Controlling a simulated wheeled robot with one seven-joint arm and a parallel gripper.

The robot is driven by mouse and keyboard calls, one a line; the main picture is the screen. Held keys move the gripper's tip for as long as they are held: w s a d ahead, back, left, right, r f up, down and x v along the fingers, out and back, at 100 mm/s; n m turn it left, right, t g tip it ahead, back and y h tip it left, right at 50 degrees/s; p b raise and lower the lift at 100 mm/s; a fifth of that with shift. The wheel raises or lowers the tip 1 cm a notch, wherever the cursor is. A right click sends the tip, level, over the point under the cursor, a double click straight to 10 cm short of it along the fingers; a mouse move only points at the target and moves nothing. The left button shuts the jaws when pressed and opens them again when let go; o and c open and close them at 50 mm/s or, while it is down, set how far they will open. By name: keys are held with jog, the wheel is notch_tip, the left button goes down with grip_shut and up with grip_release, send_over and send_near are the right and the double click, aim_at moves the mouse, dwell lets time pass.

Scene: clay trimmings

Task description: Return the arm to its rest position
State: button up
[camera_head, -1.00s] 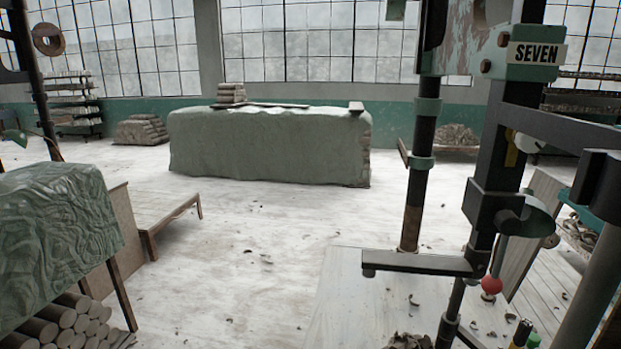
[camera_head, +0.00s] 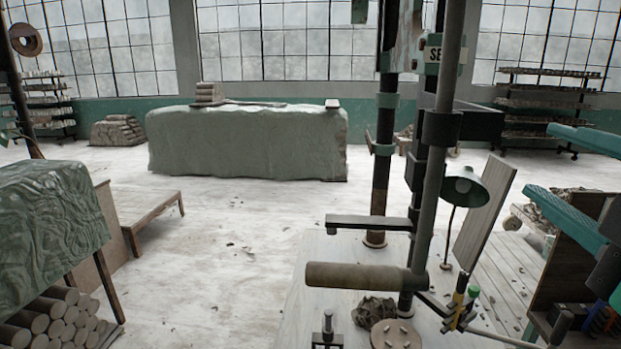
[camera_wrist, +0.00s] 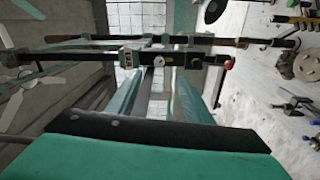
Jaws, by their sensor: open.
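My gripper (camera_head: 538,160) is at the right edge of the head view, with two long teal fingers pointing left. The fingers are spread apart, and nothing shows between them. In the wrist view my gripper (camera_wrist: 162,85) also shows two separated teal fingers, with its teal and black body across the bottom. A tall dark machine (camera_head: 416,165) with a partly hidden label stands left of the fingers in the head view. In the wrist view the machine (camera_wrist: 100,57) appears sideways beyond the fingers. Much of my arm is out of view.
The machine's wooden handle (camera_head: 352,276) juts left over a pale worktop (camera_head: 300,295). A green lamp (camera_head: 464,187) and a leaning board (camera_head: 484,215) stand behind. A wrapped block (camera_head: 245,145) is at the back. The floor (camera_head: 225,250) left of the worktop is mostly open.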

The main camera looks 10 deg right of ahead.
jog(key=w+d+f+m+t+y, duration=0.1)
jog(key=w+f+m+t, duration=0.1)
jog(key=w+f+m, duration=0.5)
jog(key=w+f+m+t, duration=0.15)
jog(key=w+f, duration=0.35)
jog(key=f, duration=0.6)
jog(key=w+a+f+m+g+h, duration=0.1)
jog(key=a+f+m, duration=0.35)
jog(key=f, duration=0.75)
jog(key=w+a+f+m+g+h, duration=0.1)
jog(key=a+f+m, duration=0.35)
jog(key=f, duration=0.85)
jog(key=s+a+f+g+y, duration=0.1)
jog(key=s+a+f, duration=0.5)
jog(key=a+f, duration=0.15)
jog(key=s+a+f+g, duration=0.2)
jog(key=s+a+f, duration=0.45)
jog(key=f, duration=0.25)
jog(key=s+a+f+n+y, duration=0.1)
jog(key=s+a, duration=0.3)
jog(key=s, duration=0.6)
jog(key=s+a+f+n+y, duration=0.2)
jog(key=s+a+f, duration=0.1)
jog(key=s, duration=0.6)
jog(key=shift+s+a+f+g+y, duration=0.35)
jog(key=shift+s+g+y, duration=0.05)
jog(key=shift+g, duration=0.05)
